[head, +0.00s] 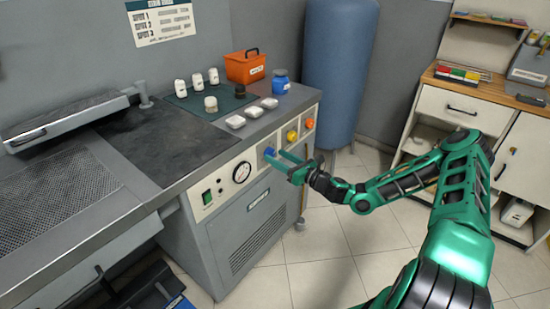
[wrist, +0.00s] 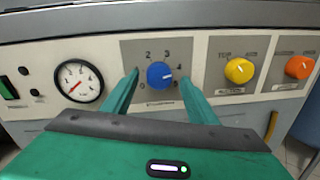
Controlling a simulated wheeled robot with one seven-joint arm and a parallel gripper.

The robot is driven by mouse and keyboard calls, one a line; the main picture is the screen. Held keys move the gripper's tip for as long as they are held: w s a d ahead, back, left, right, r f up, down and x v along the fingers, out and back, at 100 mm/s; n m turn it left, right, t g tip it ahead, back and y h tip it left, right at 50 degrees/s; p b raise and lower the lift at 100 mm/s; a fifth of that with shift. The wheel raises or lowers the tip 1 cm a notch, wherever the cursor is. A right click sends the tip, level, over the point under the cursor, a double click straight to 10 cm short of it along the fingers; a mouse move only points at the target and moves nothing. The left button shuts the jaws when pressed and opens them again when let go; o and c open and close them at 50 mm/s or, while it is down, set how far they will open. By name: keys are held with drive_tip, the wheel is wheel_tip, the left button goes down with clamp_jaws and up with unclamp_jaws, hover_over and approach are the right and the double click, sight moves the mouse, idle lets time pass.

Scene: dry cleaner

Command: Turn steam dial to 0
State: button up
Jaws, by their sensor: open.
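The blue steam dial (wrist: 160,75) sits on a grey plate on the machine's front panel. My gripper (wrist: 158,68) is open, with one green finger on each side of the dial. I cannot tell whether the fingers touch it. In the head view, my gripper (head: 283,160) reaches the panel from the right, at the blue dial (head: 269,152).
A pressure gauge (wrist: 78,82) is left of the dial. A yellow knob (wrist: 239,70) and an orange knob (wrist: 299,67) are to its right. The countertop (head: 180,139) overhangs the panel and holds bottles and an orange box (head: 244,67). The floor (head: 320,235) in front is clear.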

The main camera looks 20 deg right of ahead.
drive_tip(key=shift+x, duration=0.8)
drive_tip(key=shift+c, duration=0.3)
drive_tip(key=c, duration=1)
